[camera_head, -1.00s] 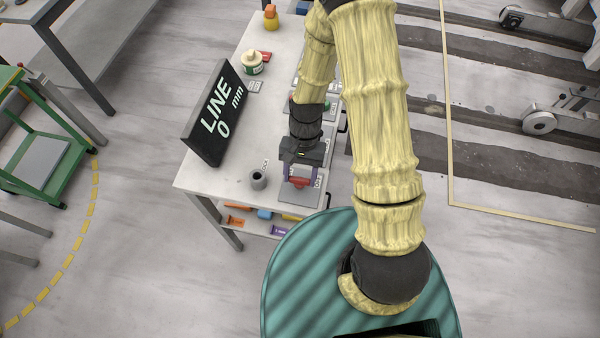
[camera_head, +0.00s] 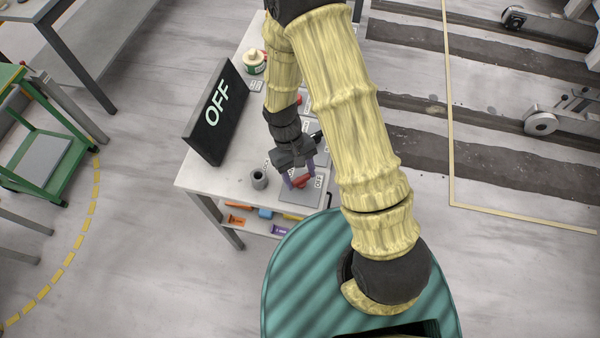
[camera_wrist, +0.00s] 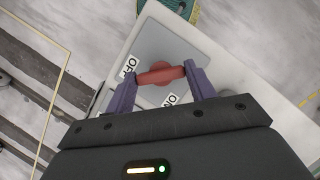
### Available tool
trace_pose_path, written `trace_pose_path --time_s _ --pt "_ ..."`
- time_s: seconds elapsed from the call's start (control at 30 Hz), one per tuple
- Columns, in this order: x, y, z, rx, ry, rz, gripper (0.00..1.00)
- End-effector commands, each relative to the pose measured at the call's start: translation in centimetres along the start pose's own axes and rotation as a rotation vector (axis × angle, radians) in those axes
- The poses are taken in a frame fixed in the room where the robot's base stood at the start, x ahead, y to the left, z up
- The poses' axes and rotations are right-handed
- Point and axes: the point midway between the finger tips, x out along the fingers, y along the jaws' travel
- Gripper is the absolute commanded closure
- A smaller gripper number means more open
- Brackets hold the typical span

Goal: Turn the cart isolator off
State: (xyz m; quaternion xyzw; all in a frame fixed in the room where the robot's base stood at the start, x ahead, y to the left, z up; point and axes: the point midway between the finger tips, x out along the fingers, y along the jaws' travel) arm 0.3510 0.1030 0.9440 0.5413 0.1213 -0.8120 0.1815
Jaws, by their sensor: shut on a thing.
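The isolator is a red rotary handle (camera_head: 302,182) on a grey plate (camera_head: 291,198) at the near end of the bench. In the wrist view the red handle (camera_wrist: 160,75) lies between my gripper's purple fingers (camera_wrist: 163,77), one at each end. My gripper (camera_head: 300,176) is shut on the handle. The OFF label (camera_wrist: 130,67) is by the handle's left end in the wrist view; the ON label (camera_wrist: 170,100) is below the handle. The black display (camera_head: 216,113) reads OFF.
A dark grey cup (camera_head: 259,180) stands just left of the plate. A cream-topped pot (camera_head: 254,62) is farther back on the bench. Coloured items (camera_head: 265,213) lie on the shelf below. A green cart (camera_head: 35,150) is at the left, with clear floor between.

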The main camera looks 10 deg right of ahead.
Motion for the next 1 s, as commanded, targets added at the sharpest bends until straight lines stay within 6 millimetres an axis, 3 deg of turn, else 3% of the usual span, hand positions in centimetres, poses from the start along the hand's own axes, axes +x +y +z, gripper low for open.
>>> trace_pose_path --time_s 0.6,1.0 --pt "-0.08 -0.48 -0.16 -0.531 0.009 0.221 0.68" --pt "-0.14 -0.56 -0.08 -0.719 0.010 0.299 0.68"
